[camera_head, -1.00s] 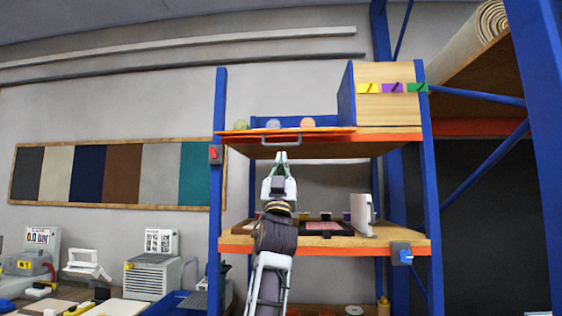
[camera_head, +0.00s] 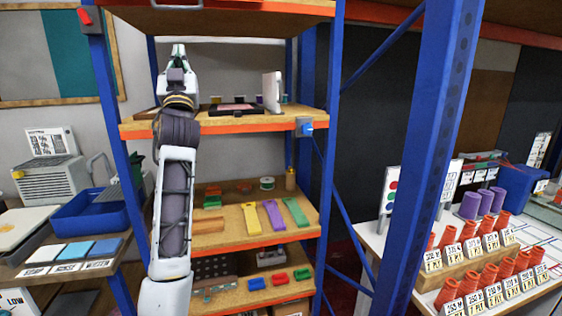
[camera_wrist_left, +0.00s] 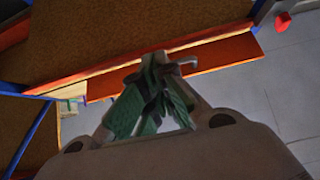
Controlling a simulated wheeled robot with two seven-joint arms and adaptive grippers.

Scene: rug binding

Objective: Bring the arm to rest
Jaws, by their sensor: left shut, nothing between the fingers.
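My left gripper (camera_head: 178,50) is raised in front of the blue and orange shelf rack, with its arm reaching up from below. Its fingers are shut and empty. In the head view it stands just below the top shelf's handle (camera_head: 178,5) and above the middle shelf's front edge (camera_head: 250,125). In the left wrist view the shut green-padded fingers (camera_wrist_left: 155,62) show against the orange edge of a shelf (camera_wrist_left: 210,70). From these views I cannot tell how far they are from that edge. My right gripper is not in view.
The middle shelf holds a dark tray (camera_head: 234,109) and a white upright panel (camera_head: 271,92). Lower shelves hold coloured pieces (camera_head: 273,215). A blue rack post (camera_head: 425,150) stands right of centre. A table with orange spools (camera_head: 470,250) is at the right, and a blue bin (camera_head: 90,215) at the left.

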